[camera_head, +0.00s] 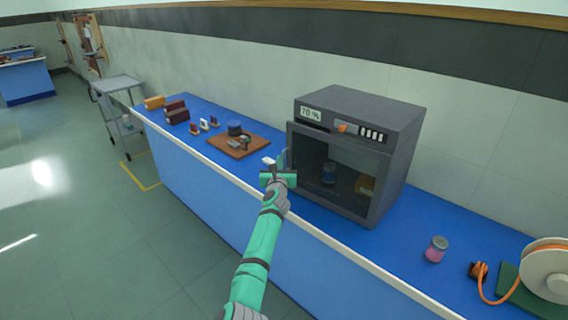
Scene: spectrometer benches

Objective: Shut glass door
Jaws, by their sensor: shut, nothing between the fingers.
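A dark grey cabinet (395,125) with a small display and buttons stands on the blue bench. Its front shows a dark interior with a blue jar (329,173) and a brown box (366,187) inside. The glass door is hard to make out; a pale, see-through strip (282,158) shows at the cabinet's front left edge. I cannot tell how far the door stands open. My gripper (268,161) is shut and empty, just left of that strip and in front of the cabinet's left side. I cannot tell whether it touches the door.
A brown board (228,147) with small items lies left of the cabinet, with several small blocks beyond it. A pink jar (436,249) and a cable reel (549,270) stand to the right. A grey cart (117,84) stands past the bench's far end. The floor at left is clear.

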